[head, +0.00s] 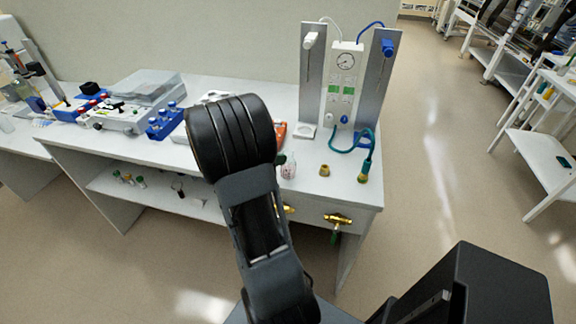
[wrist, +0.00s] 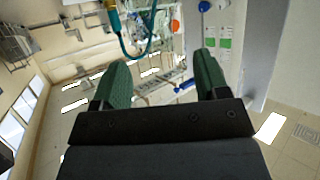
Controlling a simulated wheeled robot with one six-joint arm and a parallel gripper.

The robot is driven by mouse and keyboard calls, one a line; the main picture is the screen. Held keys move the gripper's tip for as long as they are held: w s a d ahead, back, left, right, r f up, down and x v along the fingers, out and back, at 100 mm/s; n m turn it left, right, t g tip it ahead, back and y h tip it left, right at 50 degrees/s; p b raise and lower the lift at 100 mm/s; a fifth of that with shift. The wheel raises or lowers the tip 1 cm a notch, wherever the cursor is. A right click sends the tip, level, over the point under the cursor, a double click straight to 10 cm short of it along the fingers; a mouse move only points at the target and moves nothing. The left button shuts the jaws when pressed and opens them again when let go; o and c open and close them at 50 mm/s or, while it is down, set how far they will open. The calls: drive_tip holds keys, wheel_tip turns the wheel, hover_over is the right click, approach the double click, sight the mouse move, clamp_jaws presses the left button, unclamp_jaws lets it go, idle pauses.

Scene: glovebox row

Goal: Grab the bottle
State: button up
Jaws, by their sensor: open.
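A small whitish bottle (head: 289,168) with reddish markings stands near the front of the white bench (head: 225,192), just right of my dark arm in the head view. The arm partly hides the area beside it. My gripper (wrist: 160,82) shows in the wrist view with its two green fingers spread apart and nothing between them.
A gauge panel (head: 344,75) stands between grey uprights at the bench's right end. A teal hose (head: 352,148) hangs from it. A blue rack (head: 165,121) is at left. Brass valves (head: 338,220) jut from the bench front.

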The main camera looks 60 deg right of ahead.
sight(292, 152)
drive_tip(key=shift+p+x, duration=1.15)
drive_tip(key=shift+x, duration=2.3)
drive_tip(key=shift+a, duration=0.1)
drive_tip(key=shift+c, duration=0.2)
drive_tip(key=c, duration=1.2)
clamp_jaws()
drive_tip(key=shift+r, duration=0.2)
